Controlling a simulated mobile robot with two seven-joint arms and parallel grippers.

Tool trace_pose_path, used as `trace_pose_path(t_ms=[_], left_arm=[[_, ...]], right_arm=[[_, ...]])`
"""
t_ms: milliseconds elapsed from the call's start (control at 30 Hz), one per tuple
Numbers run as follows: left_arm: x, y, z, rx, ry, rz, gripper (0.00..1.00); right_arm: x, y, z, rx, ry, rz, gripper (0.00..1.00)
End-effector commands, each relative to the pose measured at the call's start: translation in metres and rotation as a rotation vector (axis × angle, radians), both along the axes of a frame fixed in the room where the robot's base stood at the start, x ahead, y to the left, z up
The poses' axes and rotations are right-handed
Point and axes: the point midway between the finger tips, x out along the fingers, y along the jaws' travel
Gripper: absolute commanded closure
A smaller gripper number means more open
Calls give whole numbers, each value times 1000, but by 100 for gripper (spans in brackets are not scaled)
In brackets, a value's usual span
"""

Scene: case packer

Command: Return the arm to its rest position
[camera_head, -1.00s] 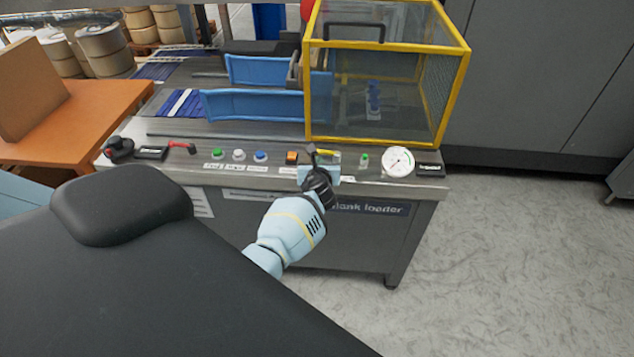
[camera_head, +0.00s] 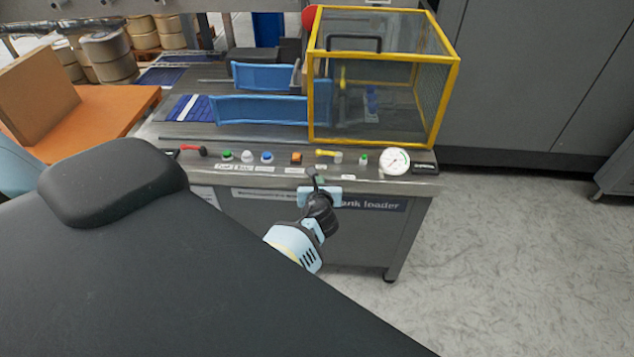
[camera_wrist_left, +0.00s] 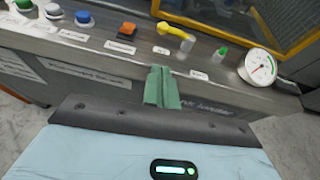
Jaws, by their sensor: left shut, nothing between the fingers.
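My left gripper (camera_head: 313,176) is in front of the control panel's front edge in the head view, apart from the panel. In the left wrist view its fingers (camera_wrist_left: 162,88) are pressed together with nothing between them. The blank loader (camera_head: 250,187) stands behind it with a row of controls along its top. My right gripper is not in either view.
The panel carries a yellow-handled switch (camera_head: 327,154), an orange button (camera_head: 296,158), a green button (camera_head: 227,155), a blue button (camera_head: 266,157), and a round gauge (camera_head: 395,161). A yellow-framed guard (camera_head: 455,95) stands behind. An orange table (camera_head: 100,115) is at left. Floor at right (camera_head: 520,260) is clear.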

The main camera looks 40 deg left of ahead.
Motion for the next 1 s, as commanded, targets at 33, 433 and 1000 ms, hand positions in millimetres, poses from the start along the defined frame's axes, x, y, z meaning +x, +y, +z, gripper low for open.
trace_pose_path(t_ms=[33, 433, 1000], left_arm=[[-1, -1, 0, 0, 0, 0, 100], [-4, -2, -4, -20, -5, 2, 100], [-190, -88, -110, -1265, -339, 412, 100]], right_arm=[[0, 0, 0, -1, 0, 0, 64], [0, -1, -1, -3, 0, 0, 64], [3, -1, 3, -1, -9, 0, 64]])
